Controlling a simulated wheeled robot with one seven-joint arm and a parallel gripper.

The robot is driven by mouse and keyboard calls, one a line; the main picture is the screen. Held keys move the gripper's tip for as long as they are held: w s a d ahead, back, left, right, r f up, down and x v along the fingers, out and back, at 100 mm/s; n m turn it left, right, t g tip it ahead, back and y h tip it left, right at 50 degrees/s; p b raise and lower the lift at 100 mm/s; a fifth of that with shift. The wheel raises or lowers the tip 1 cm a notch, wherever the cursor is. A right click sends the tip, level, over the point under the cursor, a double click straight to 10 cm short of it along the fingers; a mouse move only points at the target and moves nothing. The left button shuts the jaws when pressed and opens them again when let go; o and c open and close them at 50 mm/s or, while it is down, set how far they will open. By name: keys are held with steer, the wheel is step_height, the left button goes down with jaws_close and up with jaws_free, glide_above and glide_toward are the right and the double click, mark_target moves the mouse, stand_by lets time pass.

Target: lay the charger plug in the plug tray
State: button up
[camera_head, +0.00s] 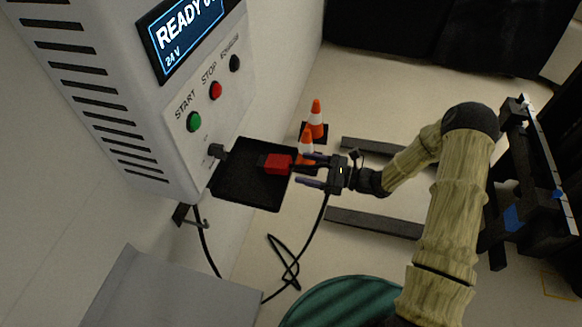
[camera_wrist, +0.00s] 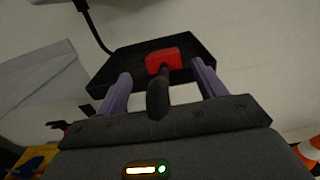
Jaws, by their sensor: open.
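The red charger plug (camera_head: 278,163) lies at the right part of the black plug tray (camera_head: 236,190), which juts from the side of the charger cabinet. In the wrist view the plug (camera_wrist: 163,60) rests over the tray (camera_wrist: 122,66), with its thick black cable end pointing back toward me. My gripper (camera_head: 303,170) is open, its purple fingers on either side of the cable end and apart from it. In the wrist view the gripper (camera_wrist: 160,80) shows a gap on both sides. The underside of the plug is hidden.
The white charger cabinet (camera_head: 150,110) stands at the left, with buttons and a lit screen. Two orange cones (camera_head: 316,118) stand beyond the tray. A black cable (camera_head: 290,272) loops down below. A grey box (camera_head: 170,295) and a green round top (camera_head: 340,303) are at the front.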

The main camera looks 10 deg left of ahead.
steer(key=d, duration=0.4)
steer(key=shift+s, duration=0.1)
steer(key=shift+s+r, duration=0.1)
stand_by(0.5)
steer(key=s+d+r+n+g+h, duration=0.2)
steer(key=s+d+n+g+h, duration=0.1)
steer(key=s+n+h, duration=0.25)
steer(key=s+d+r+n+g+h, duration=0.2)
steer(key=s+n+h, duration=0.2)
steer(key=s, duration=0.2)
steer(key=s+d+r+n+t+h, duration=0.3)
steer(key=d+r+n+t+h, duration=0.3)
steer(key=d, duration=0.6)
step_height(320, 180, up, 3)
steer(key=n+h, duration=0.2)
steer(key=n, duration=0.1)
steer(key=shift+n+h, duration=0.25)
